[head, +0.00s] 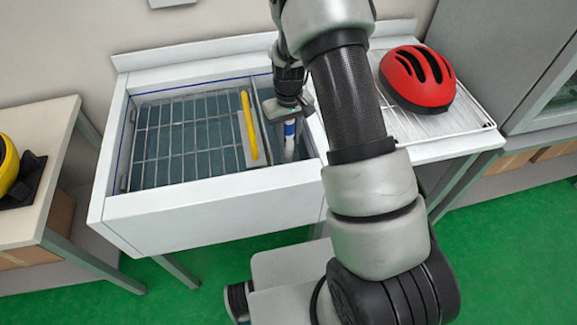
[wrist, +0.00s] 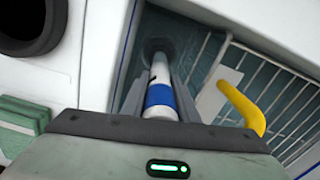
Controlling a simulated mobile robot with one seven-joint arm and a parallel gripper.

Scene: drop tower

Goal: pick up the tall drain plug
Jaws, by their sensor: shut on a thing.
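The tall drain plug is a white upright tube with a blue band (head: 289,130), standing in the narrow right compartment of the sink (head: 222,186). It also shows in the wrist view (wrist: 160,97), with its far end reaching down toward the dark bottom of the compartment. My gripper (wrist: 163,82) points down into this compartment with one grey finger on each side of the tube, shut on it. The plug's lower end is hard to make out, so I cannot tell whether it touches the bottom.
A wire rack (head: 178,140) fills the left part of the sink, and a yellow-handled tool (head: 249,125) lies at its right edge. A red helmet (head: 417,78) rests on the white drainboard (head: 440,122) at right. A side table (head: 40,150) stands at left.

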